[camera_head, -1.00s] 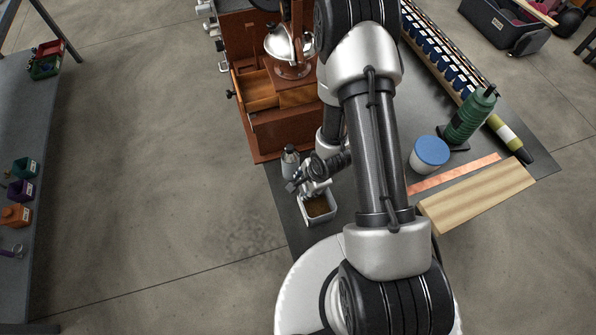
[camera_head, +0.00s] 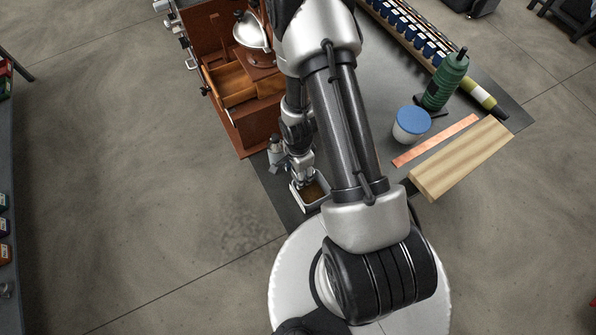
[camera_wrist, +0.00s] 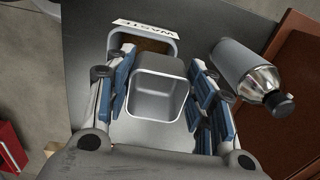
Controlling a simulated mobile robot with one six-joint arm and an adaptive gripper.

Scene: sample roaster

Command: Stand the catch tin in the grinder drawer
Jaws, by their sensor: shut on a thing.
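The catch tin (camera_wrist: 160,85) is a small square metal tin with an empty inside, seen from above in the wrist view. My gripper (camera_wrist: 163,92) is shut on it, with blue-padded fingers at its left and right sides. In the head view my gripper (camera_head: 300,173) is low over the near left of the bench, and I cannot make out the tin there. The open wooden grinder drawer (camera_head: 238,98) juts out of the brown grinder cabinet (camera_head: 258,132), farther back and left of my gripper.
A bin labelled WASTE (camera_wrist: 145,30) with brown contents sits close beside the tin. A metal bottle with a black cap (camera_wrist: 247,72) stands to the right in the wrist view. A blue-lidded tub (camera_head: 411,125), a green bottle (camera_head: 446,80) and a wooden block (camera_head: 460,160) are on the bench's right.

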